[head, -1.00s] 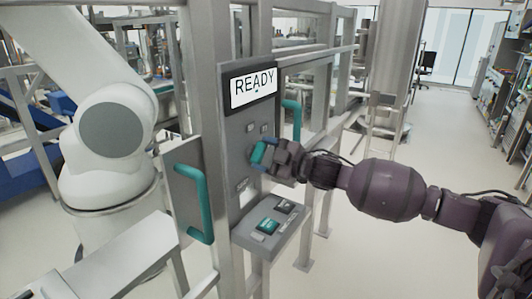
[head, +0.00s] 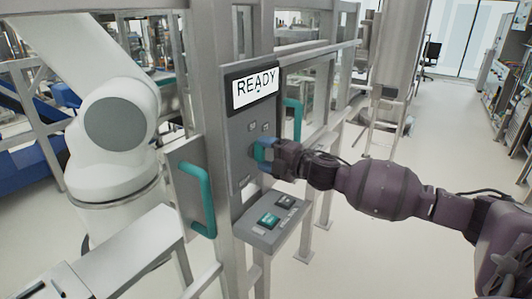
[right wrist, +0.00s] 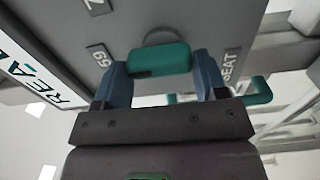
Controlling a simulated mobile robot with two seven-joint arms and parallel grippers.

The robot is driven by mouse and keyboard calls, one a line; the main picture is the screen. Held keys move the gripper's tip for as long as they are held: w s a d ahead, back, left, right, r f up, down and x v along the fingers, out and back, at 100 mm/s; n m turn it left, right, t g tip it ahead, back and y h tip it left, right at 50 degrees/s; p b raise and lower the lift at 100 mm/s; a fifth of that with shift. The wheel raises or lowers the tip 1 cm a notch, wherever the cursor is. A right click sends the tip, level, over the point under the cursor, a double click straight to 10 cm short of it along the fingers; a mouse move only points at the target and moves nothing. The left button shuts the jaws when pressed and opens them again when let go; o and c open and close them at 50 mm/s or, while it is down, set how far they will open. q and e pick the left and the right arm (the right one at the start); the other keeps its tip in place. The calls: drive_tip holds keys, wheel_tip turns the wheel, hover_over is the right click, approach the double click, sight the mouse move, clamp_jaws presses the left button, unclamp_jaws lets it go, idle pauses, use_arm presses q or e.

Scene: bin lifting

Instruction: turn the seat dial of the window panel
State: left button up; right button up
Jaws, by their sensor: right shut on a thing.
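The grey window panel (head: 240,135) stands upright on a metal frame and carries a lit sign (head: 254,87) reading READY. The teal dial (right wrist: 160,59) sits on the panel face, with a SEAT label (right wrist: 230,66) to its right in the right wrist view. My right gripper (right wrist: 163,72) is shut on the dial, with one blue finger on each side of it. In the head view, my right gripper (head: 266,152) reaches the panel from the right and hides most of the dial. My left gripper is not in view.
Teal handles stand left (head: 202,200) and right (head: 293,118) of the panel. A sloped button box (head: 268,222) juts out below. A white robot arm (head: 115,130) stands at the left. Open floor (head: 425,125) lies to the right.

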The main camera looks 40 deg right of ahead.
drive_tip(key=shift+f, duration=0.1)
idle(0.4)
drive_tip(key=o, duration=0.9)
drive_tip(key=shift+o, duration=0.2)
drive_tip(key=shift+s, duration=0.1)
drive_tip(key=v, duration=1)
drive_tip(key=shift+s+b, duration=0.3)
drive_tip(key=shift+s, duration=0.05)
drive_tip(key=shift+d, duration=0.1)
